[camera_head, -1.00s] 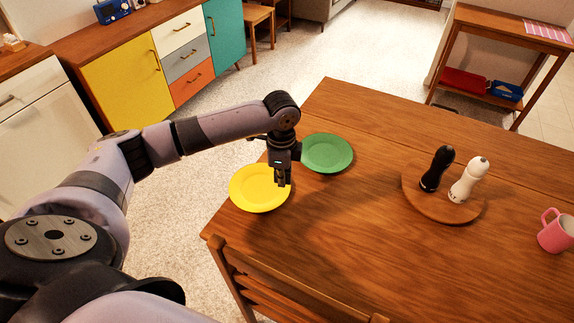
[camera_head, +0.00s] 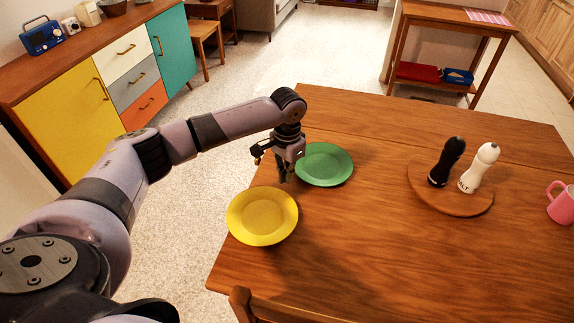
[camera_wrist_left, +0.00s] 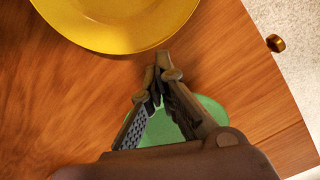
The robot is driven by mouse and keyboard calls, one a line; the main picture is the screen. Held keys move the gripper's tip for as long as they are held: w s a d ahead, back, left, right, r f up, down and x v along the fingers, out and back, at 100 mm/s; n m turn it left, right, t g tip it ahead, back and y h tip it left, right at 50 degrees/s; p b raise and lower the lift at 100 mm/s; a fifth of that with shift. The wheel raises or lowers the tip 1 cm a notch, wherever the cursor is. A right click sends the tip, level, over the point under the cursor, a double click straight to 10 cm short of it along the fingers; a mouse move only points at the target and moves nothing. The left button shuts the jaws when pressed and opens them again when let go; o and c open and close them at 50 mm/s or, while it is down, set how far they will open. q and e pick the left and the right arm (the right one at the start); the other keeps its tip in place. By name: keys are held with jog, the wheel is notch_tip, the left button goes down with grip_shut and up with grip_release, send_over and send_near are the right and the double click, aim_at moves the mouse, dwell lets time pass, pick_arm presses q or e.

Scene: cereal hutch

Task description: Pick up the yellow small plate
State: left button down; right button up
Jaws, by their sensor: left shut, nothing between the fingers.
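The yellow small plate (camera_head: 262,216) lies flat near the left corner of the wooden table in the head view. Part of it also shows at the top of the left wrist view (camera_wrist_left: 120,38). My left gripper (camera_head: 287,178) points down beyond the yellow plate, between it and the green plate (camera_head: 325,165). In the left wrist view its fingertips (camera_wrist_left: 163,66) are together with nothing between them, apart from the yellow plate's rim. The green plate is partly hidden behind the fingers there. My right gripper is not in view.
The wooden table (camera_head: 400,270) has a round board (camera_head: 466,206) with a black mill (camera_head: 446,162) and a white mill (camera_head: 479,168). A pink mug (camera_head: 562,204) stands at the right. A chair back (camera_head: 285,308) is at the near edge. The table's middle is clear.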

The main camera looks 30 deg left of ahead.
aim_at(271, 201)
pick_arm(q)
notch_tip(271, 201, down, 3)
jog(key=shift+a+r, duration=0.1)
jog(key=shift+a, duration=0.05)
jog(key=shift+f, duration=0.75)
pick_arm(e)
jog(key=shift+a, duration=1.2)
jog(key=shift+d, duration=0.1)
pick_arm(q)
jog(key=s+p, duration=0.1)
jog(key=p, duration=0.1)
jog(key=s+a+p, duration=0.1)
jog(key=s+p, duration=0.3)
jog(key=p, duration=0.1)
jog(key=shift+s+a+r, duration=0.1)
jog(key=shift+a+r, duration=0.15)
jog(key=shift+s+f, duration=0.1)
jog(key=shift+s, duration=0.05)
jog(key=shift+s+a+f, duration=0.1)
jog(key=shift+f, duration=0.05)
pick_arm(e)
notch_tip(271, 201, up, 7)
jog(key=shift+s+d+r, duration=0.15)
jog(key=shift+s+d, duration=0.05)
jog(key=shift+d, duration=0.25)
